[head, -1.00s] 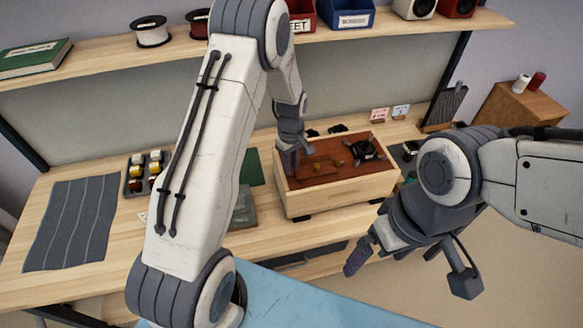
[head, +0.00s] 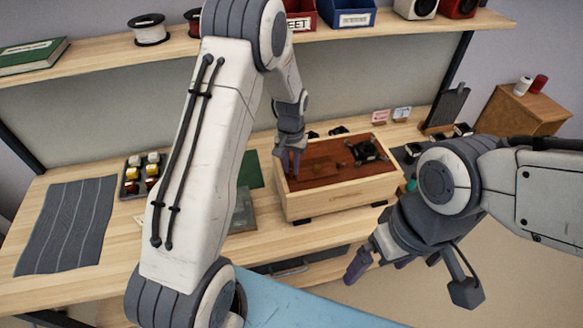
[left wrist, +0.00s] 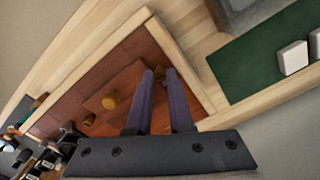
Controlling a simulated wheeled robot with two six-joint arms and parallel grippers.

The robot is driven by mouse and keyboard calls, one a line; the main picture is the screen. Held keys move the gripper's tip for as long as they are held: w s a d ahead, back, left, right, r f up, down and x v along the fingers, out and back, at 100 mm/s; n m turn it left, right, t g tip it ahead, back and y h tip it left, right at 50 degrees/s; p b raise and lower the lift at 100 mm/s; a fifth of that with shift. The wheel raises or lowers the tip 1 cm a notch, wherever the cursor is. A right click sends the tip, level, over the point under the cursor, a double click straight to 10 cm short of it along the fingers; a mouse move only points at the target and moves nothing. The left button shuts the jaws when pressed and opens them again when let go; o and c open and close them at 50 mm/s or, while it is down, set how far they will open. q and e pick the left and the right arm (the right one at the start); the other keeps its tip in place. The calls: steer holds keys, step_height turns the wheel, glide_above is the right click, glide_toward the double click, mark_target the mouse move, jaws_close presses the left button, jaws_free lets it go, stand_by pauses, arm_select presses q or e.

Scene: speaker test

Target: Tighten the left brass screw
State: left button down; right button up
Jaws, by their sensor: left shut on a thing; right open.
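An open wooden box (head: 330,203) with a reddish-brown inside stands on the bench. In the left wrist view, my left gripper (left wrist: 160,74) reaches into the box near a corner. Its two purple fingers are close together, shut on a small brass screw (left wrist: 171,74) at their tips, mostly hidden by them. Another brass screw (left wrist: 110,102) stands on a brown panel (left wrist: 124,82) to the left, apart from the fingers. In the head view my left gripper (head: 290,172) is at the box's left end. My right gripper (head: 380,262) is open and empty, in front of the box.
A dark part (head: 367,150) sits at the box's right end. A green mat (head: 250,170) lies left of the box, a tray of small jars (head: 130,180) further left, and a grey mat (head: 66,225) at far left. A shelf (head: 100,68) runs above.

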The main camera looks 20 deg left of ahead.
arm_select(q)
steer(key=m, duration=0.4)
steer(key=shift+m+b, duration=0.3)
steer(key=shift+b, duration=0.05)
steer(key=m, duration=0.3)
steer(key=shift+m, duration=0.4)
steer(key=m+b, duration=0.1)
steer(key=m, duration=0.3)
steer(key=shift+r+m, duration=0.1)
steer(key=shift+m, duration=1.7)
steer(key=c, duration=0.8)
jaws_free()
